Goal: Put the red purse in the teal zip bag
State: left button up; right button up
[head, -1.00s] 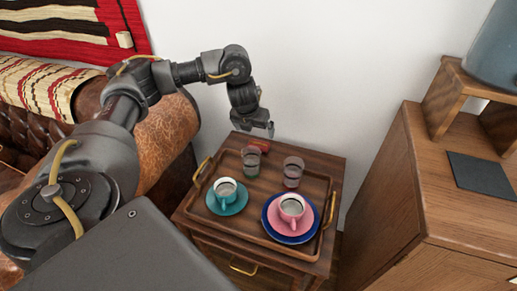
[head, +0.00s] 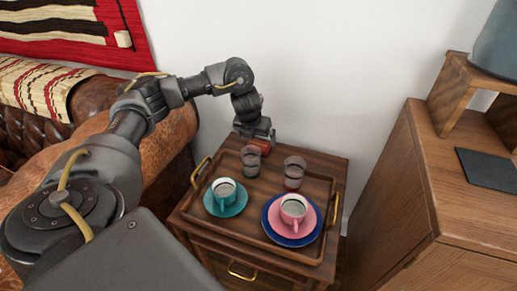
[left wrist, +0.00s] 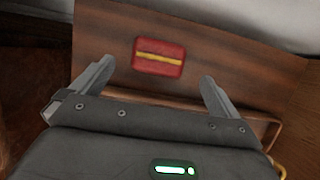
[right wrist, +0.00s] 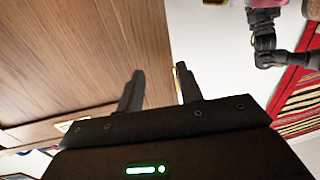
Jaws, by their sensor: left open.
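The red purse (left wrist: 159,57) is a small red rectangle with a yellow stripe, lying on the brown wooden side table in the left wrist view. My left gripper (left wrist: 157,84) is open and empty, its fingers wide apart, with the purse a little beyond and between the fingertips. In the head view my left gripper (head: 262,138) is low over the back of the table and mostly hides the purse. My right gripper (right wrist: 159,82) is empty, with a gap between its fingers, near a wooden surface. I cannot make out a teal zip bag in any view.
A wooden tray (head: 237,222) with brass handles holds two glasses (head: 251,162), a teal cup (head: 224,192) and a pink cup (head: 293,208) on saucers, just in front of the left gripper. A wooden cabinet (head: 465,215) stands right; a leather sofa (head: 165,137) stands left.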

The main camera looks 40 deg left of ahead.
aim_at(258, 144)
pick_arm(q)
jog(key=shift+b+x, duration=0.65)
jog(key=shift+x, duration=0.15)
jog(key=b+x, duration=0.1)
jog(key=x, duration=0.2)
jog(key=shift+a, duration=0.1)
jog(key=shift+w+f, duration=0.1)
jog(key=shift+f, duration=0.15)
jog(key=c, duration=1.1)
pick_arm(e)
notch_tip(258, 144, up, 6)
jog(key=s+t+y, duration=0.1)
jog(key=t+y, duration=0.2)
jog(key=t, duration=0.1)
jog(key=shift+s+a+r+n+t, duration=0.15)
jog(key=shift+a+r+n+t, duration=0.05)
jog(key=shift+n+t, duration=0.1)
pick_arm(q)
jog(key=shift+r, duration=0.15)
